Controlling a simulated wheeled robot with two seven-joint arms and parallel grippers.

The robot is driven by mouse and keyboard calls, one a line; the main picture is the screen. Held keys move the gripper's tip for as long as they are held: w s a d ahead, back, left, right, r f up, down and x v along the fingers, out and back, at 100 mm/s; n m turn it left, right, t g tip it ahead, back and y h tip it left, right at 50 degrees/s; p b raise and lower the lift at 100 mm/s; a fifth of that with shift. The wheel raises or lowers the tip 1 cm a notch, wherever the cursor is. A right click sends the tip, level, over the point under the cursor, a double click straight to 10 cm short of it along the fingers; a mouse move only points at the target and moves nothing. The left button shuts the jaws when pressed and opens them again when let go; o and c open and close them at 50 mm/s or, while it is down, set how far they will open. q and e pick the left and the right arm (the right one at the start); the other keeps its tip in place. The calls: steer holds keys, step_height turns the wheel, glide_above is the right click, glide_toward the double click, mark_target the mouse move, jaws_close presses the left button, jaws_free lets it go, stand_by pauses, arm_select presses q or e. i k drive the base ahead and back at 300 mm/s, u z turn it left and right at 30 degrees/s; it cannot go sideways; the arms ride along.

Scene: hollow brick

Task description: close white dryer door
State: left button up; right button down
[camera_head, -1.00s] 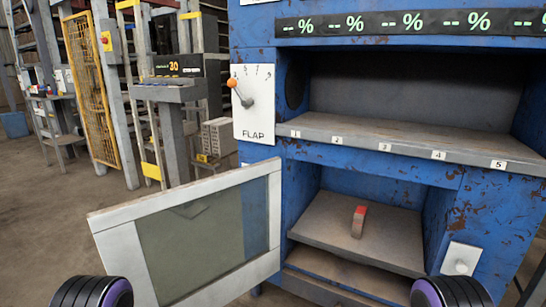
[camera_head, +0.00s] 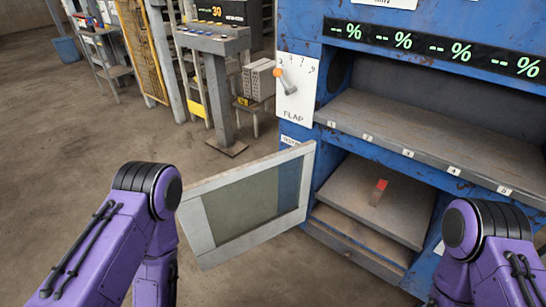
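The white dryer door (camera_head: 193,223) stands open, swung out to the left of the lower opening of the blue dryer (camera_head: 300,60). It has a white frame around a grey-green window pane. Its hinged edge is at the dryer's front left. Inside the lower opening is a grey shelf (camera_head: 345,197) with a small red-tipped block (camera_head: 378,192) on it. My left arm is at the lower left, beside the door's outer end, and my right arm is at the lower right, in front of the dryer. Both grippers are out of view below the frame.
The dryer's upper ledge (camera_head: 400,140) has numbered labels, with a FLAP lever panel (camera_head: 296,85) to its left. A grey control stand (camera_head: 220,90) and a stack of grey bricks (camera_head: 258,80) stand behind the door. The floor (camera_head: 70,150) at left is clear.

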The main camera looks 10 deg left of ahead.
mark_target(191, 213)
steer(key=k, duration=1)
steer(key=u, duration=1.65)
steer(key=i, duration=4.1)
steer(key=z, duration=4.1)
steer(key=i, duration=0.95)
